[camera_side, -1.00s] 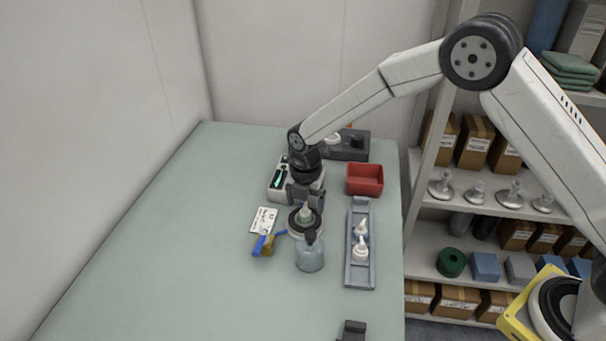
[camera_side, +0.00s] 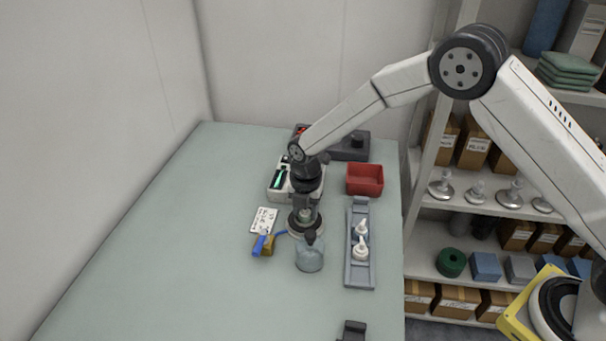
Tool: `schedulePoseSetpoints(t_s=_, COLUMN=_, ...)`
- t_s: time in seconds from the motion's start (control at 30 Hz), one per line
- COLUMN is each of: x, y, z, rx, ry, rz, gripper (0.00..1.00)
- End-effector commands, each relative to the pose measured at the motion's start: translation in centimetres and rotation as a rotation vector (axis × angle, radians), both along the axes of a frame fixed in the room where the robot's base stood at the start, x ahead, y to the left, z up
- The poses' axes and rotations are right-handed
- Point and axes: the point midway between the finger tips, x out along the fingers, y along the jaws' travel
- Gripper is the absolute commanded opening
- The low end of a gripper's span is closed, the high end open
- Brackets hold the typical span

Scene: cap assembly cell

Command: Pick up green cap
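A small pale-green piece, apparently the green cap (camera_side: 305,215), sits on a round dark-and-white stand (camera_side: 303,231) on the table. My gripper (camera_side: 305,208) points down over the stand, with its fingers around the upper part of the piece. The fingers and arm hide much of the cap. The view is too small to tell whether the fingers press on it or stand apart from it.
A grey tray (camera_side: 359,276) with white caps and a red bin (camera_side: 365,180) lie to the right. A blue-and-yellow object (camera_side: 263,245) and a card (camera_side: 264,220) lie left. The left table is clear.

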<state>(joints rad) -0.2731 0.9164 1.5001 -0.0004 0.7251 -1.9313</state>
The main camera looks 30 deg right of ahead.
Motion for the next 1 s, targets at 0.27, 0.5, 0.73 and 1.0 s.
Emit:
schedulePoseSetpoints(t_s=0.27, x=0.0, y=0.0, z=0.0, rx=0.0, ry=0.0, rz=0.0, gripper=0.23)
schedulePoseSetpoints(t_s=0.5, x=0.0, y=0.0, z=0.3, rx=0.0, ry=0.0, rz=0.0, gripper=0.23)
schedulePoseSetpoints(t_s=0.73, x=0.1, y=0.0, z=1.9, rx=0.001, ry=-0.003, rz=0.0, gripper=0.23)
schedulePoseSetpoints(t_s=1.0, x=-1.2, y=-0.3, z=4.7, rx=0.001, ry=-0.002, rz=0.0, gripper=0.23)
